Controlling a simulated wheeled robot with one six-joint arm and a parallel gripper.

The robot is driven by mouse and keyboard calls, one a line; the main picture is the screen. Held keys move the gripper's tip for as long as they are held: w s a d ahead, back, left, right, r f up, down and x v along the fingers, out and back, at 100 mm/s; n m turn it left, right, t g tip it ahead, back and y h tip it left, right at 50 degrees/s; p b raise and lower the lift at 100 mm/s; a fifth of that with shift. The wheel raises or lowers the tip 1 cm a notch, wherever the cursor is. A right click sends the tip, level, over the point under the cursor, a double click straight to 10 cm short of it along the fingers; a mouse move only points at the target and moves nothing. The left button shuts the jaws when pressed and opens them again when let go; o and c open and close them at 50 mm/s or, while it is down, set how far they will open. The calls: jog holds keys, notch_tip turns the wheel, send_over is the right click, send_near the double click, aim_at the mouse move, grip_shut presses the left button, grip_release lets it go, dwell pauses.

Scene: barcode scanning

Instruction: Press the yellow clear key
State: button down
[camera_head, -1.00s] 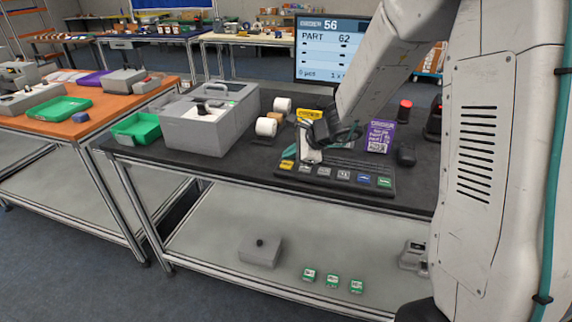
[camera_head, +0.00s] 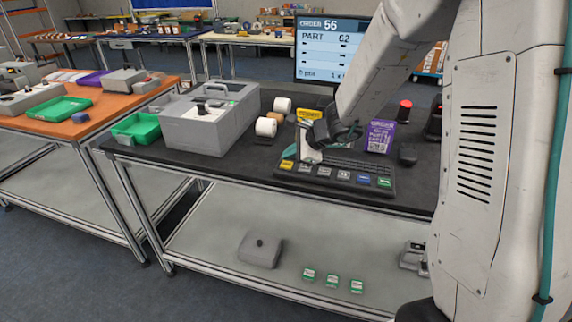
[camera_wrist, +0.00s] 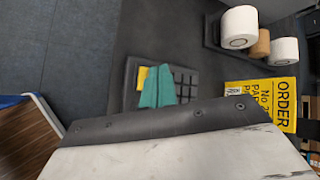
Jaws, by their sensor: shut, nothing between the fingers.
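The yellow clear key (camera_head: 287,165) is at the left end of the front row of the dark keypad (camera_head: 340,186). In the wrist view the yellow key (camera_wrist: 143,76) shows just left of my fingertips, partly covered by them. My gripper (camera_wrist: 158,88) has teal fingers together with nothing between them. In the head view my gripper (camera_head: 309,156) is over the left part of the keypad, behind and to the right of the yellow key. I cannot tell whether the fingertips touch the keypad.
A yellow order sign (camera_head: 311,115) stands behind my gripper, and white rolls (camera_head: 266,127) lie to its left. A purple box (camera_head: 380,136) and a monitor (camera_head: 325,52) are further back. A grey machine (camera_head: 208,122) stands at the table's left.

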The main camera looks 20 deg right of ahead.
aim_at(290, 165)
jog(key=shift+f, duration=0.15)
jog(key=shift+f, duration=0.3)
jog(key=shift+f, duration=0.4)
dwell(0.7)
jog(key=shift+r, duration=0.85)
jog(key=shift+r, duration=2.5)
